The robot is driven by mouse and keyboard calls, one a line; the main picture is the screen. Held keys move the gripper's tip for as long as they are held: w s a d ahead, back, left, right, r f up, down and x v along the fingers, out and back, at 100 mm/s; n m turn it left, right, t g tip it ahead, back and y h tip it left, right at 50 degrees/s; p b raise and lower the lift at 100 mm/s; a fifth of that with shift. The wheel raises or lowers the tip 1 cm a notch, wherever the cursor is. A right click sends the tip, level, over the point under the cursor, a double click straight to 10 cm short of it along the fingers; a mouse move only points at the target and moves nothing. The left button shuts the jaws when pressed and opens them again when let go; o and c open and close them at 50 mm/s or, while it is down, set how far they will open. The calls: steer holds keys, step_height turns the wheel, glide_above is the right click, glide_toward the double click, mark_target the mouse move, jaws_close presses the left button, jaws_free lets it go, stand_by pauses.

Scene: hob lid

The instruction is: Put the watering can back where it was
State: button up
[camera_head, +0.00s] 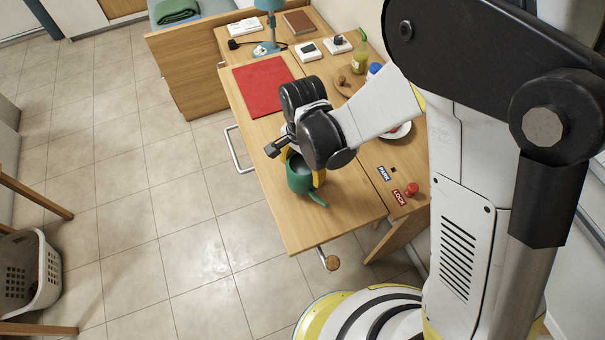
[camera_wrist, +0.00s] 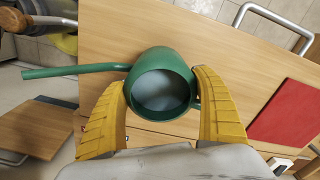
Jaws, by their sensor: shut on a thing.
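The green watering can (camera_head: 299,177) is over the near part of the wooden table in the head view, its spout pointing toward the near right. In the wrist view the watering can (camera_wrist: 163,88) shows its round open mouth, with its long spout reaching left. My gripper (camera_head: 305,168) is shut on the can, with yellow fingers on both sides of its body. The fingers (camera_wrist: 160,105) also show in the wrist view. I cannot tell whether the can touches the tabletop or is held just above it.
A red mat (camera_head: 262,86) lies on the table (camera_head: 345,205) beyond the can. A red knob (camera_head: 411,189) and labels marked PARK (camera_head: 384,174) and LOCK (camera_head: 400,198) sit to the right. A bottle (camera_head: 360,58), a round board and a lamp (camera_head: 270,30) stand farther back. The near table corner is clear.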

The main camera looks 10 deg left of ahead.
mark_target(302, 174)
steer(key=shift+f+b, duration=0.4)
steer(key=shift+f, duration=1)
steer(key=shift+f, duration=0.15)
steer(key=o, duration=1.4)
